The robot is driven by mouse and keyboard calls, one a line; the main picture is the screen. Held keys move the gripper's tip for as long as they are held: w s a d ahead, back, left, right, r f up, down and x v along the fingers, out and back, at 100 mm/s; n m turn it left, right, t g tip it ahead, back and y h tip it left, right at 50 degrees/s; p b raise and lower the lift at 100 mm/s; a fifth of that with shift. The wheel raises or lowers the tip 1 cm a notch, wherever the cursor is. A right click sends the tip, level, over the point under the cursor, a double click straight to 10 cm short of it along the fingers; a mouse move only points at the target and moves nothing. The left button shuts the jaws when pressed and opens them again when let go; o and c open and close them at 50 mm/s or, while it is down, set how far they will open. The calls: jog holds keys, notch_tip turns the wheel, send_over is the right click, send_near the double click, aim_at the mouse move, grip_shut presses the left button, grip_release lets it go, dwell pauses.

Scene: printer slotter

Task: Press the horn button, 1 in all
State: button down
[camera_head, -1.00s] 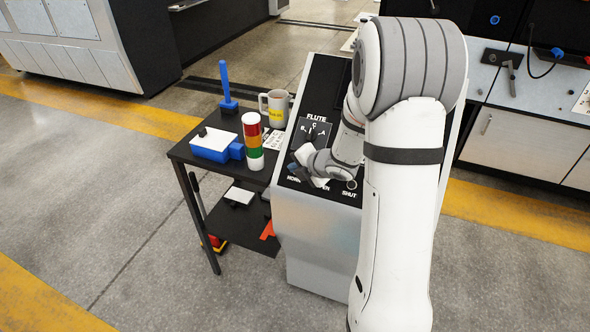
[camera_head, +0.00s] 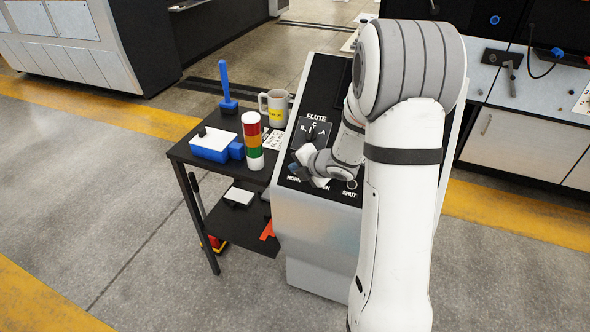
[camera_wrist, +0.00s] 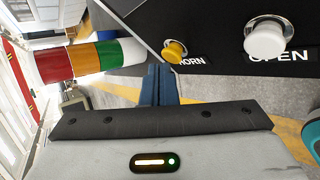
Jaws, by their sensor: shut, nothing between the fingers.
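The horn button (camera_wrist: 175,50) is a yellow round knob in a metal ring on the black sloped panel, with the HORN label (camera_wrist: 191,61) beside it in the wrist view. My gripper (camera_wrist: 159,70) is shut and empty, its blue fingertips just below and left of the horn button in that view. I cannot tell whether they touch the panel. In the head view my gripper (camera_head: 293,168) is over the panel's lower left, above the HORN label (camera_head: 294,179). The horn button itself is hidden there.
The white OPEN button (camera_wrist: 264,40) is right of the horn button. A red, orange and green signal light (camera_head: 253,141) stands on the black side table (camera_head: 179,152), with a mug (camera_head: 276,107) and a blue-and-white box (camera_head: 214,146). The SHUT label (camera_head: 349,194) is at the panel's lower right.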

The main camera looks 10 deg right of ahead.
jog(key=shift+w+d+f+b, duration=0.25)
jog(key=shift+w+f+b, duration=0.05)
jog(key=shift+f, duration=0.15)
dwell(0.6)
jog(key=shift+r, duration=0.1)
dwell(0.4)
jog(key=shift+s+a+r, duration=0.4)
jog(key=shift+s+r, duration=0.15)
jog(key=shift+r, duration=0.1)
jog(key=s+r, duration=0.1)
jog(key=a+r+p, duration=0.1)
jog(key=s+a+r+p, duration=0.1)
jog(key=shift+s+r, duration=0.35)
dwell(0.6)
